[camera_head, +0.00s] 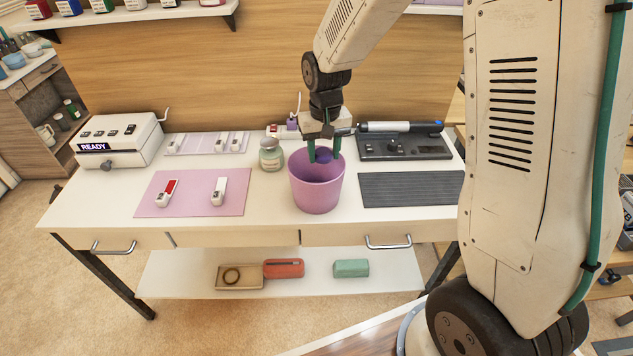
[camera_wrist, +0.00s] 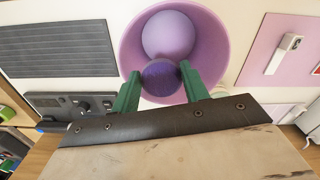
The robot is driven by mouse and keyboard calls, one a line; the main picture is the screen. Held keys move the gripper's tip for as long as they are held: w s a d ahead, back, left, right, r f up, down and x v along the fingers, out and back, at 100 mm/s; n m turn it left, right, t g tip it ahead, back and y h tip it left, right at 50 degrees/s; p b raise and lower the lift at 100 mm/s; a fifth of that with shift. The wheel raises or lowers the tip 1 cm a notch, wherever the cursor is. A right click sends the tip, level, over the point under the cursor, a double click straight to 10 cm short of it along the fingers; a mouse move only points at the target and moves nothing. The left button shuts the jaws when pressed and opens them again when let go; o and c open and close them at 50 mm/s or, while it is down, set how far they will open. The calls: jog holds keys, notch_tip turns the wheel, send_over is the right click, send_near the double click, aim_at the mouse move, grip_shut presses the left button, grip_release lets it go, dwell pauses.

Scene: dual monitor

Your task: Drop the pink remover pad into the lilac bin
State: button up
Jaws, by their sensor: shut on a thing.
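The lilac bin (camera_head: 317,192) stands upright on the white table, mouth up; it also shows in the wrist view (camera_wrist: 210,50). My gripper (camera_head: 324,152) points down at the bin's mouth, its green fingers shut on a small round pad (camera_head: 323,156). The pad looks dark purple rather than pink. In the wrist view the pad (camera_wrist: 160,78) sits between the fingertips, within the bin's rim outline. A paler lilac disc beyond it looks like the bin's floor. How deep the pad is inside the bin is hard to tell.
A glass jar (camera_head: 271,155) stands close left of the bin. A pink mat (camera_head: 194,205) with two small devices lies further left. A dark ribbed mat (camera_head: 410,188) and a black console (camera_head: 405,147) are at the right. A white READY machine (camera_head: 118,138) stands back left.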

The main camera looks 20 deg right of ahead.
jog(key=shift+f, duration=0.45)
jog(key=o, duration=0.9)
jog(key=shift+o, duration=0.2)
jog(key=shift+r, duration=0.15)
notch_tip(320, 180, up, 8)
jog(key=shift+f, duration=0.2)
